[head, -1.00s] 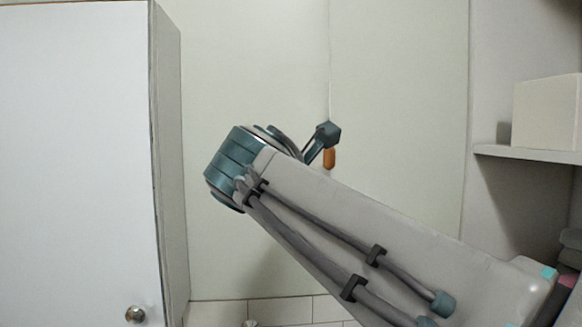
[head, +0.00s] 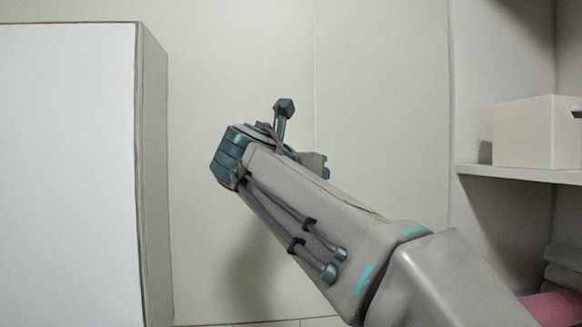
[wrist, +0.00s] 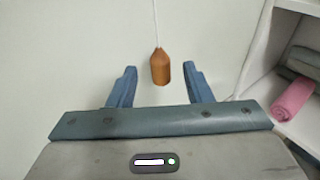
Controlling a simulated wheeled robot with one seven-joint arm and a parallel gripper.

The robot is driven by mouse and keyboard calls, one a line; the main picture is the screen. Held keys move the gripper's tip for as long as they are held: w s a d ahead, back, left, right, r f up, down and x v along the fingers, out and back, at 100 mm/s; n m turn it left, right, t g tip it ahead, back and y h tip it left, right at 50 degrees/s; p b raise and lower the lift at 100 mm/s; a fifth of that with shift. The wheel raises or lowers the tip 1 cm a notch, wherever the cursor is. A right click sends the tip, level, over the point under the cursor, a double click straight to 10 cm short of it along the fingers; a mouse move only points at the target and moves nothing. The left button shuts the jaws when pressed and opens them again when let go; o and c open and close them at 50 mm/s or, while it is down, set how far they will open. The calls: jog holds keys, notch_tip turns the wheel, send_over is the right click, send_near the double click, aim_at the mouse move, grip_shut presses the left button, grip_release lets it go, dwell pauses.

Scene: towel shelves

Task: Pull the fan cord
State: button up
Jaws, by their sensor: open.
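The fan cord (wrist: 154,22) hangs as a thin white line in the wrist view, with an orange-brown wooden pull (wrist: 160,68) at its lower end. My gripper (wrist: 160,82) is open, with one blue finger on each side of the pull in the picture. The pull appears centred between the fingers, near and slightly beyond the tips, and nothing shows touching it. In the head view my arm hides the pull, and only part of my gripper (head: 284,106) shows past the wrist.
A white cabinet (head: 65,170) stands at the left. At the right, a shelf (head: 515,173) holds a white box (head: 537,132). Below are folded towels (head: 563,265) and a pink towel (head: 553,307), also seen rolled in the wrist view (wrist: 294,97). The pale wall behind is bare.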

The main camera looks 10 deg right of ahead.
jog(key=shift+x, duration=2.15)
grip_shut()
jog(key=shift+f, duration=0.55)
grip_release()
jog(key=b+v, duration=0.1)
jog(key=v, duration=1.3)
jog(key=shift+b, duration=0.4)
